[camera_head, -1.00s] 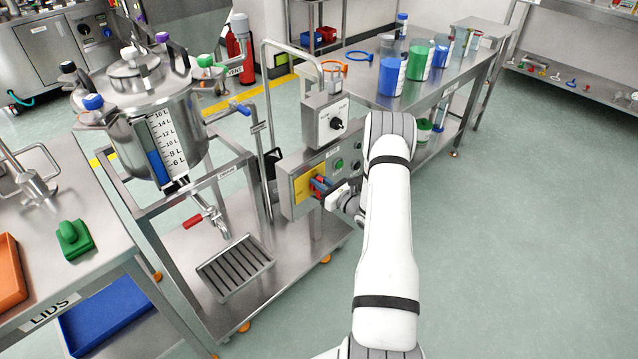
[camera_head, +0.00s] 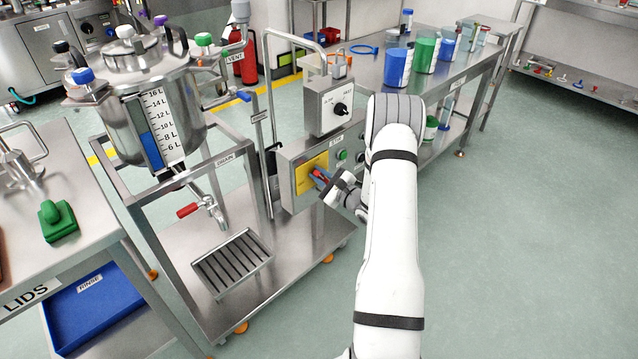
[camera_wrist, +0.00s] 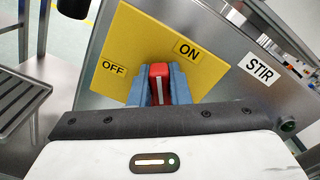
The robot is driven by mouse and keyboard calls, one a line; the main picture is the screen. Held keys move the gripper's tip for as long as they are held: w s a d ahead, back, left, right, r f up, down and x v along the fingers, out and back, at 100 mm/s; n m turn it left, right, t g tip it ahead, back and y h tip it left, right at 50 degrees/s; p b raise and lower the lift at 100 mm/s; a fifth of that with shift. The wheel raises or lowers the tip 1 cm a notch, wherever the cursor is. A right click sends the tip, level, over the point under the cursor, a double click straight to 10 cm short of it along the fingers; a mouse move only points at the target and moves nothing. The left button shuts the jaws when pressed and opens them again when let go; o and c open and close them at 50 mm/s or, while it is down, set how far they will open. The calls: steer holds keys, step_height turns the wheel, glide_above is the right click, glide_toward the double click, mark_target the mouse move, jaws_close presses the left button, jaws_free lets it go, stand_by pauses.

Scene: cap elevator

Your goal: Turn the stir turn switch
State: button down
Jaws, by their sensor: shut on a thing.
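The stir switch is a red knob with a white line (camera_wrist: 159,84), on a yellow plate (camera_wrist: 131,43) marked OFF and ON. In the wrist view its white line lies between the two labels. My gripper (camera_wrist: 158,88) has its blue fingers closed on both sides of the knob. A STIR label (camera_wrist: 260,70) is on the steel panel to the right. In the head view my gripper (camera_head: 321,179) is at the yellow plate (camera_head: 305,176) on the control box. The knob is mostly hidden there by the fingers.
Above the switch is a box with a black dial (camera_head: 341,108). Green button (camera_head: 342,154) sits right of the plate. The steel vessel (camera_head: 150,100) and drain valve (camera_head: 205,205) are to the left. Open floor (camera_head: 520,230) lies to the right.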

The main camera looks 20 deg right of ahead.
mark_target(310, 178)
steer(key=f+n+b, duration=0.1)
steer(key=n+b, duration=0.2)
steer(key=b, duration=0.2)
steer(key=f+n+b, duration=0.1)
steer(key=n+b, duration=0.1)
steer(key=b, duration=0.1)
steer(key=shift+s+a+f+n, duration=0.3)
steer(key=shift+a, duration=0.05)
steer(key=n+b, duration=0.1)
steer(key=b, duration=0.2)
steer(key=n+b, duration=0.2)
steer(key=b, duration=0.1)
steer(key=shift+f, duration=0.25)
steer(key=n+b, duration=0.2)
steer(key=b, duration=0.1)
steer(key=shift+b, duration=0.35)
steer(key=shift+r+n, duration=0.2)
steer(key=shift+n, duration=0.1)
steer(key=c, duration=1.4)
jaws_free()
steer(key=shift+w+d, duration=0.1)
steer(key=shift+o, duration=0.2)
steer(key=shift+r, duration=0.1)
